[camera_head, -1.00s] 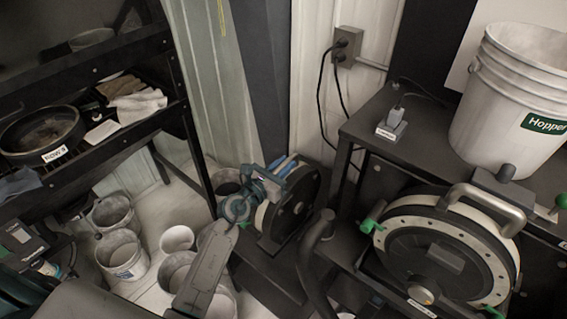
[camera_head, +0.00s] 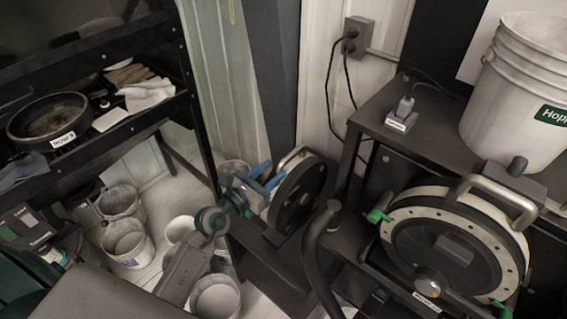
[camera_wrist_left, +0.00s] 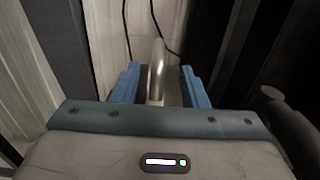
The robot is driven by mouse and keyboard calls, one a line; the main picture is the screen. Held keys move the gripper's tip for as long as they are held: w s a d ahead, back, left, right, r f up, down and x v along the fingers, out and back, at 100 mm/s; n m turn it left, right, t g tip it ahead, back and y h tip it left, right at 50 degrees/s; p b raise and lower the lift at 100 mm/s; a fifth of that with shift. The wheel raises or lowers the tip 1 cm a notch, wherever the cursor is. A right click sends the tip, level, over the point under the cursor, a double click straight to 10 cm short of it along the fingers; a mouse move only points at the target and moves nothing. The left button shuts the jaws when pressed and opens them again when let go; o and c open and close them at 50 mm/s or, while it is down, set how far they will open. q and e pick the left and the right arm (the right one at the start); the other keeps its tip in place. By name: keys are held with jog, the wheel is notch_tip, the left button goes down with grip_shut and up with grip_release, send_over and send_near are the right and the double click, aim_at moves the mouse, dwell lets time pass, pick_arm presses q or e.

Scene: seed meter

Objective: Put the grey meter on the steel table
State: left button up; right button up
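A meter with a dark round face (camera_head: 303,197) and a bare metal handle (camera_head: 297,154) stands on a low dark stand; I take it for the grey meter. My left gripper (camera_head: 266,177), with blue fingers, is open just left of it. In the left wrist view the metal handle (camera_wrist_left: 157,72) shows between the spread fingers (camera_wrist_left: 160,86), with a gap on both sides. A flat grey surface (camera_head: 95,290) shows at the lower left; I cannot tell whether it is the steel table. My right gripper is not in view.
A larger pale-rimmed meter (camera_head: 402,222) with a handle and green clips sits at right, below a white hopper bucket (camera_head: 500,110). A black shelf with a round pan (camera_head: 48,118) stands at left. Several buckets (camera_head: 128,243) stand on the floor. A dark curved bar (camera_head: 318,250) rises near the meter.

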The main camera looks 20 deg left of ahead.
pick_arm(q)
jog(key=shift+o, duration=0.4)
jog(key=v, duration=0.3)
jog(key=shift+s, duration=0.1)
jog(key=w+a+r+n+t+y+b, duration=0.1)
jog(key=a+r+n+t+y+b, duration=0.2)
jog(key=r+n, duration=0.5)
jog(key=w+a+r+n+t+y, duration=0.15)
jog(key=a+r+n+y, duration=0.35)
jog(key=n, duration=0.7)
jog(key=n+g+h+b, duration=0.55)
jog(key=n+g, duration=0.35)
jog(key=n, duration=0.7)
send_near(289, 155)
jog(key=shift+h, duration=0.45)
jog(key=p+x, duration=0.1)
jog(key=x, duration=0.4)
jog(key=shift+w+p, duration=0.4)
jog(key=shift+w, duration=0.05)
jog(key=p+x, duration=0.1)
jog(key=x, duration=0.3)
jog(key=shift+a+f+p, duration=0.15)
jog(key=shift+f+p, duration=0.05)
jog(key=shift+p, duration=0.1)
jog(key=shift+w+d+f, duration=0.2)
jog(key=shift+w+f, duration=0.05)
jog(key=shift+w, duration=0.2)
jog(key=shift+s+a, duration=0.1)
grip_shut()
